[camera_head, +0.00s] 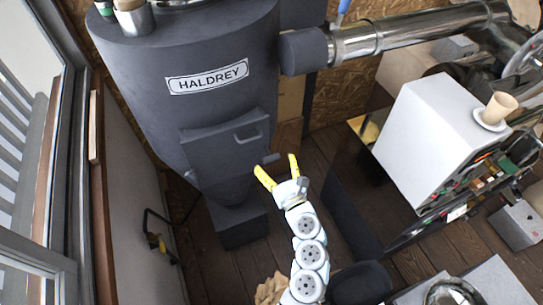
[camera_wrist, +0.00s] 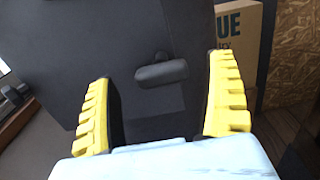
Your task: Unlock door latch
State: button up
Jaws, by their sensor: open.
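The dark grey door (camera_head: 222,150) is set in the lower front of the HALDREY drum and looks closed. It has a bar handle (camera_head: 248,134). A small dark latch (camera_head: 271,158) sits by its lower right edge. My gripper (camera_head: 276,164) is open, its yellow fingers pointing at the latch. In the wrist view, a short dark rounded bar, apparently the latch (camera_wrist: 162,73), lies between the open fingers of my gripper (camera_wrist: 160,78). The fingers look clear of it on both sides. I cannot tell the remaining depth.
The HALDREY drum (camera_head: 207,77) fills the upper middle, with a metal pipe (camera_head: 410,32) running right. A white machine (camera_head: 432,125) with a paper cup on top stands at right. A cardboard box (camera_wrist: 240,40) is behind the right finger. Window frames line the left.

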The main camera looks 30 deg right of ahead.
aim_at(269, 155)
jog(key=shift+w, duration=1.25)
jog(key=c, duration=1.2)
